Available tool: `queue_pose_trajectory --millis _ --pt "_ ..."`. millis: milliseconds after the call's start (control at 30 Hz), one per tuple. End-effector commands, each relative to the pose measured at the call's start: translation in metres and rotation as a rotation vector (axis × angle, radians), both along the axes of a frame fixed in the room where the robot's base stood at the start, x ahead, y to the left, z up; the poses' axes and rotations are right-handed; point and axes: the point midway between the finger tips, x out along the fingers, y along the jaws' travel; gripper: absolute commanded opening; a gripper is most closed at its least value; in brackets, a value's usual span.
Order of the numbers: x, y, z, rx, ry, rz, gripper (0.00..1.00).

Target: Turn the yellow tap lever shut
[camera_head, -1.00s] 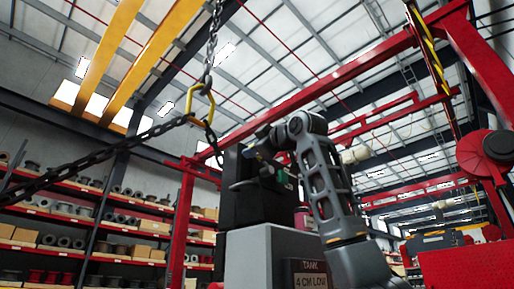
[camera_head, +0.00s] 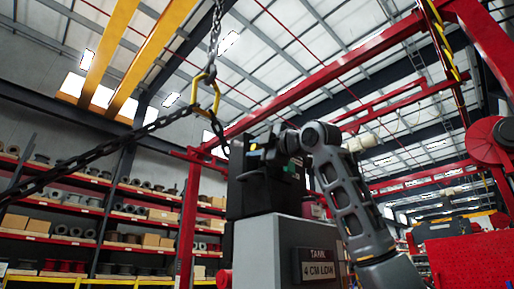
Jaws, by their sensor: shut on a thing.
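A black box-shaped unit (camera_head: 242,198) stands on top of a grey cabinet (camera_head: 256,250) labelled "TANK 4 CM LOW". My gripper (camera_head: 262,152) is at the upper front of the black unit, with my arm coming in from the right. A small yellow spot (camera_head: 253,147) shows at my fingertips and appears to be part of the yellow tap lever. My gripper is shut on it. Most of the lever is hidden by my gripper or too small to make out, so its angle cannot be told.
A black chain with a yellow link (camera_head: 206,96) hangs in the left foreground. A red frame (camera_head: 188,215) stands behind the cabinet. Shelves with spools and boxes (camera_head: 75,232) line the left wall. A red reel (camera_head: 489,147) is at the right.

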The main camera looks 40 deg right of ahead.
Motion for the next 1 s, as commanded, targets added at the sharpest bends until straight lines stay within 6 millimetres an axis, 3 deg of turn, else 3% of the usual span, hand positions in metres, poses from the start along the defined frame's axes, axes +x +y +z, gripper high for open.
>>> queue_pose_trajectory --millis 300,333,500,767,1000 --pt "0.000 0.001 -0.002 0.001 0.003 0.003 0.00" --pt "0.001 0.001 -0.002 0.001 0.003 0.003 0.30" --pt "0.000 0.001 -0.001 0.001 0.002 0.001 0.45" --pt "-0.002 0.000 -0.002 0.001 0.000 0.000 0.45" --pt "-0.033 0.000 -0.012 -0.001 -0.001 0.000 0.45"
